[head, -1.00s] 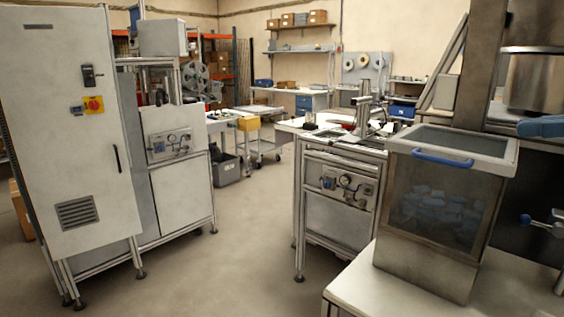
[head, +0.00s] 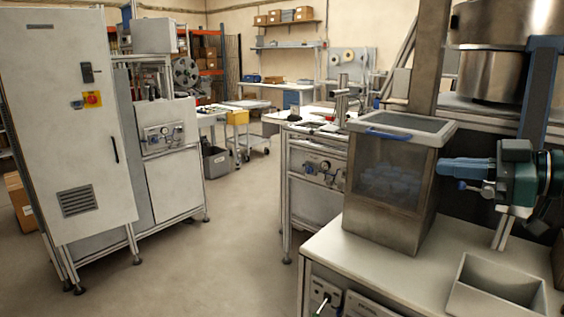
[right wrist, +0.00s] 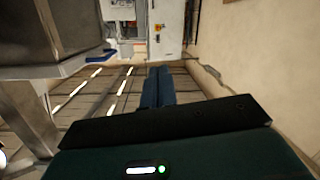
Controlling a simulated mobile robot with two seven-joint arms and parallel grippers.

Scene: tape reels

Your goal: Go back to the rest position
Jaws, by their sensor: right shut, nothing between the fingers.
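My right gripper (head: 443,168) is at the right of the head view, its blue fingers pointing left beside the clear-fronted bin (head: 397,185). In the right wrist view its fingers (right wrist: 158,72) lie together, shut and empty, with floor and a pale cabinet beyond them. No object is held. My left gripper is not in view.
The bin, with a blue handle and blue parts inside, stands on a pale bench (head: 385,255). An open grey tray (head: 497,295) is at its front right and a steel drum (head: 495,70) behind. A tall cabinet (head: 68,150) stands left. The middle floor is clear.

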